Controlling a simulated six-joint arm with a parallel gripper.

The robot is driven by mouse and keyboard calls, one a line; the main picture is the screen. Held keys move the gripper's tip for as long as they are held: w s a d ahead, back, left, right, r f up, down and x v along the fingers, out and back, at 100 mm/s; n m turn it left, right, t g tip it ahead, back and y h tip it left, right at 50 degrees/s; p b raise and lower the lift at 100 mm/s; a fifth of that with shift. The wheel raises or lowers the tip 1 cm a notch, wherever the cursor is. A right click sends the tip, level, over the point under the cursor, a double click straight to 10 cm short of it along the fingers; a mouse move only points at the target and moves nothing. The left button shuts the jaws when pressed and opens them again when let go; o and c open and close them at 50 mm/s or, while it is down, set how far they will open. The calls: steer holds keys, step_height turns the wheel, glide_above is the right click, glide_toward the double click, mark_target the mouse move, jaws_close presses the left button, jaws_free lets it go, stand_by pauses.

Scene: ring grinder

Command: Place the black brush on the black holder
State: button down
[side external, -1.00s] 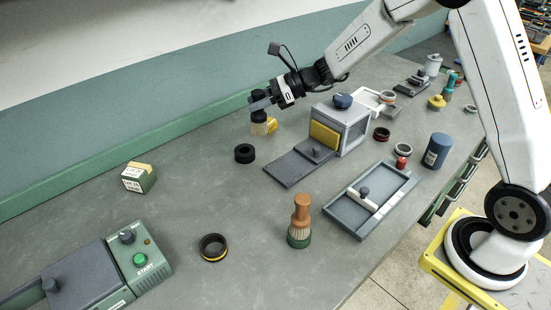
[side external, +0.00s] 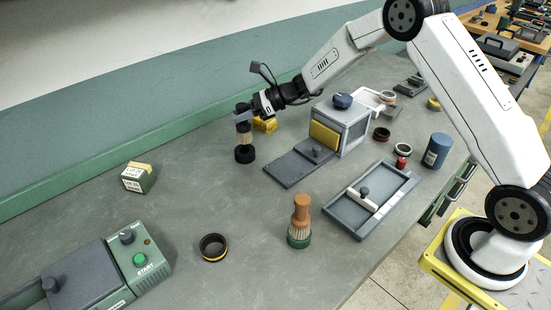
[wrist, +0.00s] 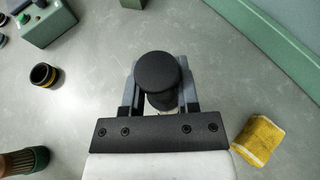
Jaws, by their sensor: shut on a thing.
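The black brush (side external: 244,136), with a black handle and pale bristles, is upright in my gripper (side external: 245,115). The wrist view shows its round black top (wrist: 157,70) between the two fingers of my gripper (wrist: 158,88), which is shut on the handle. The black holder (side external: 244,155), a short ring on the bench, is directly below the brush. The bristle ends meet the holder's top in the side view; I cannot tell how far they are inside. The brush hides the holder in the wrist view.
A grey box (side external: 341,127) with a flat plate (side external: 299,162) stands further right.

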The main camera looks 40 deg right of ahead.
mark_target(243, 123)
steer(key=shift+w+f, duration=0.25)
steer(key=shift+f, duration=1.55)
steer(key=shift+f, duration=0.15)
steer(key=shift+c, duration=1.7)
jaws_free()
steer(key=shift+s+d+r, duration=0.1)
steer(key=shift+d+r, duration=0.05)
steer(key=shift+r, duration=0.1)
steer(key=v, duration=1.1)
steer(key=shift+d, duration=0.3)
